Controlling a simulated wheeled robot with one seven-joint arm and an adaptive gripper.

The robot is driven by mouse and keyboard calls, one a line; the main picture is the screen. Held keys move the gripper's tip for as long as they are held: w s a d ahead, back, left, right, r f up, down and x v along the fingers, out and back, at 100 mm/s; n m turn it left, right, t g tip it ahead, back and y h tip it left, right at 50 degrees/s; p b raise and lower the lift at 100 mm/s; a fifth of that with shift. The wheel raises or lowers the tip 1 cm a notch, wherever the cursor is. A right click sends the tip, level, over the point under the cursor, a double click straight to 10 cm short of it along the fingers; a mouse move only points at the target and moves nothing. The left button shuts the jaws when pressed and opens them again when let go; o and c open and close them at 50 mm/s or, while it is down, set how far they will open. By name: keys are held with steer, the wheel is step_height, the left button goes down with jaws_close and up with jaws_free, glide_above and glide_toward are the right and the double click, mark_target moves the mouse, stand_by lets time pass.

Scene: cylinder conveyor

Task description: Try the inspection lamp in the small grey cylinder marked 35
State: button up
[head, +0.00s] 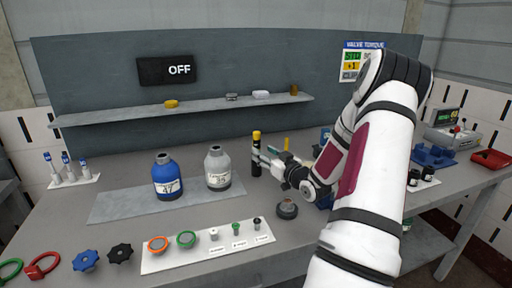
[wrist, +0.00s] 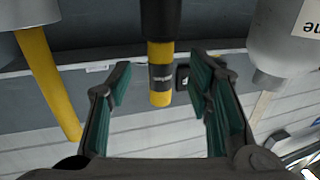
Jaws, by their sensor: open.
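The inspection lamp (head: 256,155), a slim black stick with a yellow top, stands upright on the bench. The small grey cylinder (head: 217,170) marked 35 stands just left of it, with a dark open-looking neck. My gripper (head: 268,160) is at the lamp's right side, level with its upper part. In the wrist view, which looks upside down, my open gripper (wrist: 159,78) has one finger on each side of the lamp (wrist: 161,75), with gaps on both sides. The grey cylinder (wrist: 285,40) shows at the upper right there. The lamp's base is out of that view.
A blue cylinder (head: 167,178) marked 47 stands left on the grey mat (head: 115,205). A yellow stick (head: 286,144) stands behind my gripper. A dark round part (head: 287,209) lies in front of it. A white board (head: 205,252) holds rings and plugs. The wall display (head: 165,70) reads OFF.

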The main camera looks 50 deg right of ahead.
mark_target(259, 148)
steer(key=shift+x, duration=2.65)
steer(key=shift+r, duration=0.15)
jaws_close()
